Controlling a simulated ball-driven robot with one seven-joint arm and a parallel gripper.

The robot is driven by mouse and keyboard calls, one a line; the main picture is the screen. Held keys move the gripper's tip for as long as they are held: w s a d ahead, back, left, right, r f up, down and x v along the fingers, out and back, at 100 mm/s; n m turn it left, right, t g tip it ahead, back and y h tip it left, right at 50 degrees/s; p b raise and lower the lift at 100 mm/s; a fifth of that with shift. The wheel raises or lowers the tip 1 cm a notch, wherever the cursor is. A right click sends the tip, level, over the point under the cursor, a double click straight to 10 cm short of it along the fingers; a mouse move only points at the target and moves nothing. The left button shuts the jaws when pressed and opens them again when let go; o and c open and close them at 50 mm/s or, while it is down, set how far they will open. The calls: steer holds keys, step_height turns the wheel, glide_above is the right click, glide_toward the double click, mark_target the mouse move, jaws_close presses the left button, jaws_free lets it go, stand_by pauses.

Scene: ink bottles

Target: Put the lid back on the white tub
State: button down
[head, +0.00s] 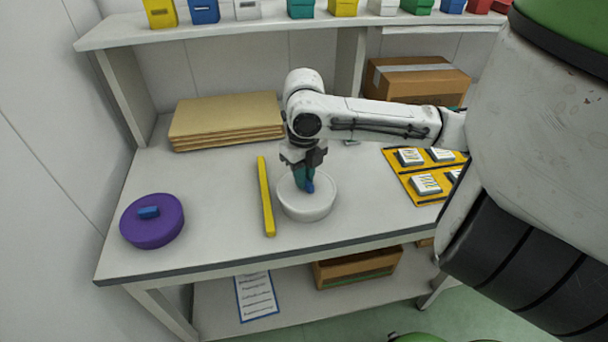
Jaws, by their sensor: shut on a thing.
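The white tub (307,211) is a low round white shape on the table, right of a yellow bar. Its top looks flat and pale; I cannot clearly see a seam between lid and tub. My gripper (304,186) points down over its middle, with teal fingers shut on a small blue handle (311,186). The handle looks like that of the white lid (291,190), which appears to lie on or just at the tub's top. The fingers hide part of the handle and lid. Whether the lid sits fully flat cannot be told.
A purple round tub (152,231) with a blue handle stands at the left. The yellow bar (265,197) lies close to the white tub. Flat boards (226,121) and a cardboard box (417,79) are behind. A yellow mat (407,181) with white blocks lies right. The table's front edge is near.

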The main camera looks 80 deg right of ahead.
steer(key=c, duration=1.1)
jaws_free()
steer(key=shift+o, duration=0.5)
steer(key=o, duration=0.4)
steer(key=shift+o, duration=0.2)
steer(key=shift+r, duration=0.15)
steer(key=shift+r+p, duration=2.75)
steer(key=shift+r, duration=0.65)
steer(key=shift+c, duration=0.4)
